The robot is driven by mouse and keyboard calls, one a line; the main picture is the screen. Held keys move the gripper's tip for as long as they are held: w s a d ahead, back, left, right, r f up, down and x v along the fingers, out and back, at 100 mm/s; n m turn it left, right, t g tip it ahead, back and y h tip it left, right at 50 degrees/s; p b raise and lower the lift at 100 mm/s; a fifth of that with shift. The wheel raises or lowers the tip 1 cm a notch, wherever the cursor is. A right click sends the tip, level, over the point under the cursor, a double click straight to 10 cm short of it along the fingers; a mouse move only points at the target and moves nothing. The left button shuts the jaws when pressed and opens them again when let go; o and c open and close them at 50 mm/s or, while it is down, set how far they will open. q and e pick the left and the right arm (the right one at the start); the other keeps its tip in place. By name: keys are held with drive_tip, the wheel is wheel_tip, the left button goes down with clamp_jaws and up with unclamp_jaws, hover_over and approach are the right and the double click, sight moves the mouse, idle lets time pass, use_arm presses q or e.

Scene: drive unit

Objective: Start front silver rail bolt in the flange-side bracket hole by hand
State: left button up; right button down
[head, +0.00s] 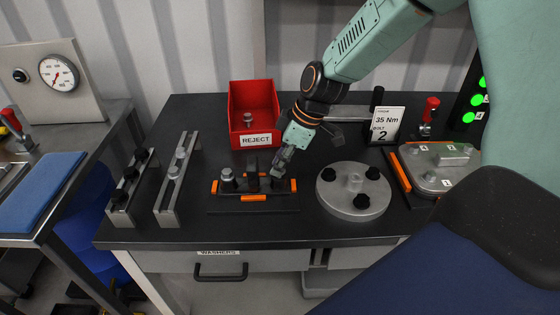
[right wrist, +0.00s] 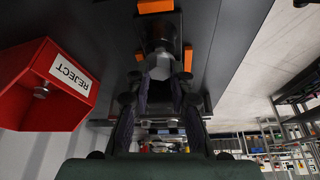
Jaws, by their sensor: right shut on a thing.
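My right gripper (head: 281,165) is over the right end of a black fixture with orange clips (head: 225,207). In the right wrist view its two dark fingers (right wrist: 162,92) are shut on a silver hex-headed bolt (right wrist: 161,68), with a dark round part behind it. Whether the bolt is seated there cannot be told. Another silver bolt (head: 227,174) stands at the fixture's left end, with a dark post between them. To the left, one grey rail bracket (head: 166,205) carries silver bolts and another (head: 121,212) carries black knobs. My left gripper is not in view.
A red REJECT bin (head: 252,92) with a bolt in it stands behind the fixture. A round grey flange (head: 353,207) with black bolts lies to the right. Further right are a sign reading 35 Nm, Bolt 2 (head: 387,124) and a numbered plate (head: 437,180). The front table strip is clear.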

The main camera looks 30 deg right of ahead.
drive_tip(key=shift+r, duration=0.2)
idle(0.4)
drive_tip(key=shift+r+p, duration=0.65)
drive_tip(key=shift+r, duration=0.15)
drive_tip(key=shift+w+d, duration=0.1)
